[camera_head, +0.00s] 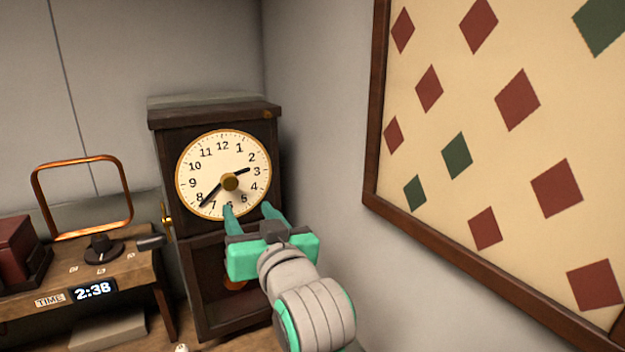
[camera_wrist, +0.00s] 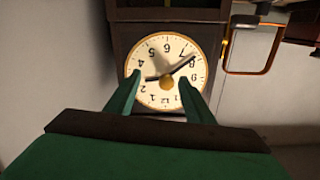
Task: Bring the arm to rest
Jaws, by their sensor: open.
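My gripper (camera_head: 247,212) is green, open and empty. In the head view it is in front of the lower part of the clock face, and its fingertips point toward the clock. It also shows in the wrist view (camera_wrist: 160,83), where its two fingers frame the clock face upside down. The clock (camera_head: 222,175) has a dark wooden case, a cream dial, a brass centre knob (camera_head: 229,182) and black hands. The short hand points between 2 and 3, the long hand between 7 and 8. I cannot tell whether the fingertips touch the clock.
A wooden desk unit (camera_head: 130,275) at the left carries a copper frame (camera_head: 36,200), a black knob (camera_head: 102,248) and a display (camera_head: 93,291) reading 2:38. A dark red box (camera_head: 18,250) stands at the left edge. A framed diamond-patterned board (camera_head: 450,200) hangs on the right wall.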

